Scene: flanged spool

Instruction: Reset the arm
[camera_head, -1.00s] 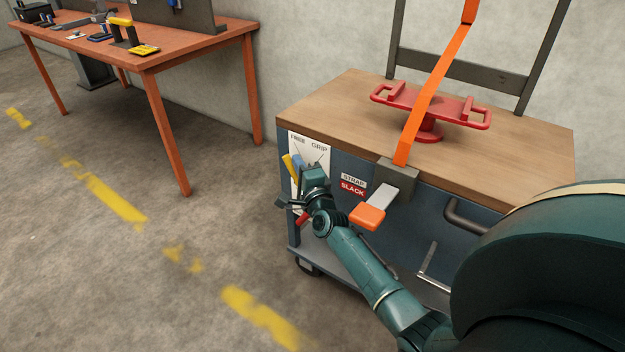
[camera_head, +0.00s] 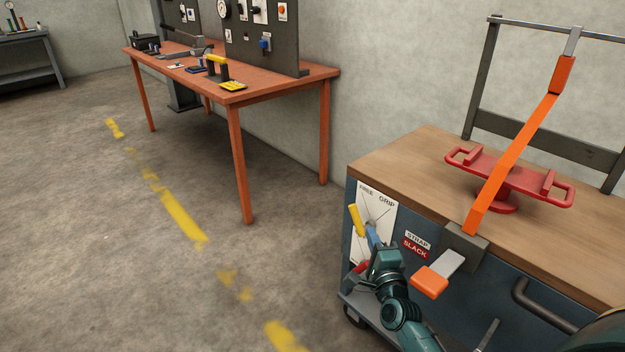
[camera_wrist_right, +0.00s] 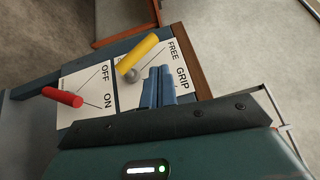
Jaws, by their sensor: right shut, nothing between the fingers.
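My right gripper (camera_head: 371,236) is in front of the cart's side panel, its blue fingers shut and empty. In the right wrist view the closed fingers (camera_wrist_right: 157,87) lie beside the yellow lever (camera_wrist_right: 137,55), apart from it. That lever (camera_head: 357,220) leans toward the FREE end of its FREE/GRIP plate (camera_head: 382,213). A red lever (camera_wrist_right: 63,96) stands by the OFF/ON plate (camera_wrist_right: 88,92); its setting I cannot tell. The red flanged spool (camera_head: 508,180) is on the cart top, with an orange strap (camera_head: 515,150) across it. My left gripper is out of view.
The strap runs to a buckle with an orange-tipped lever (camera_head: 430,282), close right of my right arm. A STRAP SLACK label (camera_head: 416,246) is on the cart (camera_head: 400,165). An orange workbench (camera_head: 285,80) stands at the back. The floor left of the cart is clear.

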